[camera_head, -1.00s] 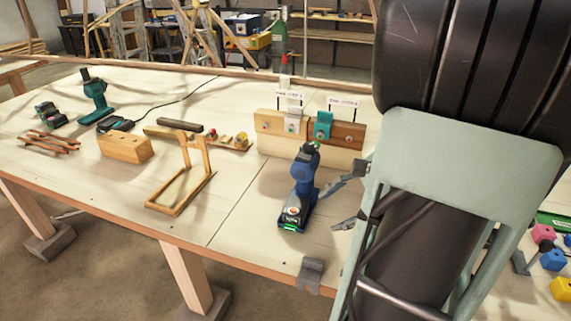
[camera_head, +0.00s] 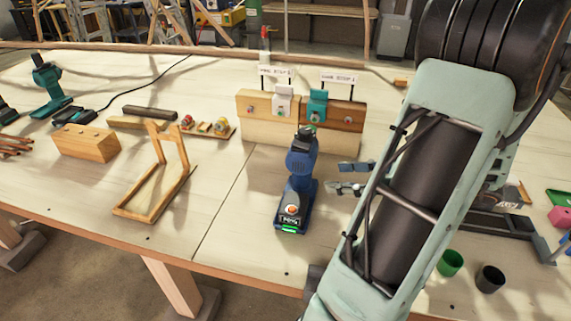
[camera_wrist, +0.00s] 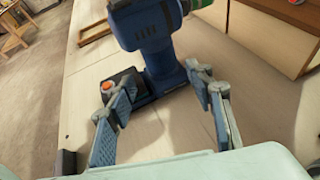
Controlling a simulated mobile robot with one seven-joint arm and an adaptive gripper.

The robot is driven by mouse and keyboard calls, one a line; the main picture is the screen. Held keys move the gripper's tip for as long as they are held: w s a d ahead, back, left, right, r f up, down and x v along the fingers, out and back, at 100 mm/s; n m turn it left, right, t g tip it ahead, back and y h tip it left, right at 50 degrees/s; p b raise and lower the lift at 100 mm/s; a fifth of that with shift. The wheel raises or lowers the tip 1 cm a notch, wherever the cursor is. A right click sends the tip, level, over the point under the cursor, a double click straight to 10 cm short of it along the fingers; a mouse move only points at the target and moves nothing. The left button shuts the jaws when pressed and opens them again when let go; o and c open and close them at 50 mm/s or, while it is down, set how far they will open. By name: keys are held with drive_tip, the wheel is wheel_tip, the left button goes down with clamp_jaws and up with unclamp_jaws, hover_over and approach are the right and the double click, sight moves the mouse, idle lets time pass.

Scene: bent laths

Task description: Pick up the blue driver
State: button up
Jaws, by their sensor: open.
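The blue driver (camera_head: 299,182) stands upright on its battery foot on the bench, with a lit green display at the front of the foot. It also shows in the wrist view (camera_wrist: 166,63), upright ahead of my gripper, its top cut off by the frame edge. My gripper (camera_head: 352,177) is just right of the driver in the head view, mostly hidden behind my arm. In the wrist view my gripper (camera_wrist: 160,98) is open, its two fingers spread towards the driver's handle and foot. Whether a finger touches the driver I cannot tell.
Behind the driver stand wooden blocks with a white hook (camera_head: 283,103) and a teal hook (camera_head: 317,105). A bent-lath frame (camera_head: 158,172) is to the left, with a wooden block (camera_head: 87,142) beyond it. A green cup (camera_head: 450,262) and a dark cup (camera_head: 490,278) are at right.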

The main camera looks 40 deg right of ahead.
sight(311, 176)
drive_tip(key=x, duration=1.1)
drive_tip(key=shift+w+a+b, duration=0.1)
drive_tip(key=shift+b, duration=0.2)
drive_tip(key=shift+c, duration=0.5)
clamp_jaws()
drive_tip(key=shift+r, duration=0.1)
